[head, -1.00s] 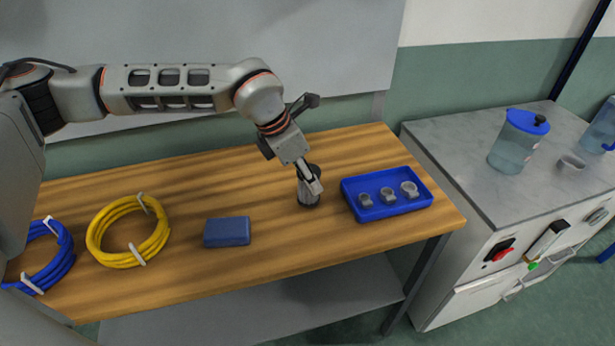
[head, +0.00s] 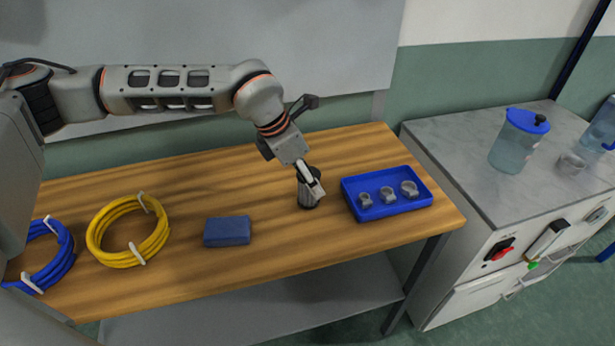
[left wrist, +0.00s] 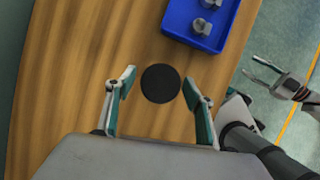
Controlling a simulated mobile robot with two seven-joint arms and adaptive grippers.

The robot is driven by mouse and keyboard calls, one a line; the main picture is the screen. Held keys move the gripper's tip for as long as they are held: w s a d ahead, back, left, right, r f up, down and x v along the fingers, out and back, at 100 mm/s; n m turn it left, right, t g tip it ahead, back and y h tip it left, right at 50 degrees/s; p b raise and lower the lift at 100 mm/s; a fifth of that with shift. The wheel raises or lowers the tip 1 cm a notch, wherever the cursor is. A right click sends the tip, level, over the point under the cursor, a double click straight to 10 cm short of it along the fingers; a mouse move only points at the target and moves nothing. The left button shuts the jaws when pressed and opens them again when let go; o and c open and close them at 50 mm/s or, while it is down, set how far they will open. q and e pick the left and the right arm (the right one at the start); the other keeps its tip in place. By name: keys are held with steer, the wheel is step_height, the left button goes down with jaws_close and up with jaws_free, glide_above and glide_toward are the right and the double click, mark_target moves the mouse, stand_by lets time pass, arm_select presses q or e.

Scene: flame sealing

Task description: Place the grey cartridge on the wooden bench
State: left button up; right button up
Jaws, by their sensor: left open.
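The grey cartridge (head: 302,191), with a dark top and base, stands upright on the wooden bench (head: 270,235) just left of the blue tray. In the left wrist view its round black top (left wrist: 160,83) lies between the two fingertips. My left gripper (head: 313,186) comes down over it from the upper left and partly hides it. Its fingers are open, one on each side of the cartridge, with a visible gap on both sides. My right gripper (left wrist: 265,73) shows at the right of the left wrist view, off the bench, with its fingers apart and empty.
The blue tray (head: 370,217) holds three small grey parts close to the right of the cartridge. A dark blue block (head: 227,232), a yellow coil (head: 98,247) and a blue coil (head: 62,264) lie to the left. Clear wood lies between block and cartridge.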

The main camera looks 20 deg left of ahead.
arm_select(q)
steer(key=v, duration=1.1)
steer(key=shift+a+r, duration=0.15)
steer(key=shift+r, duration=0.15)
steer(key=shift+s, duration=0.15)
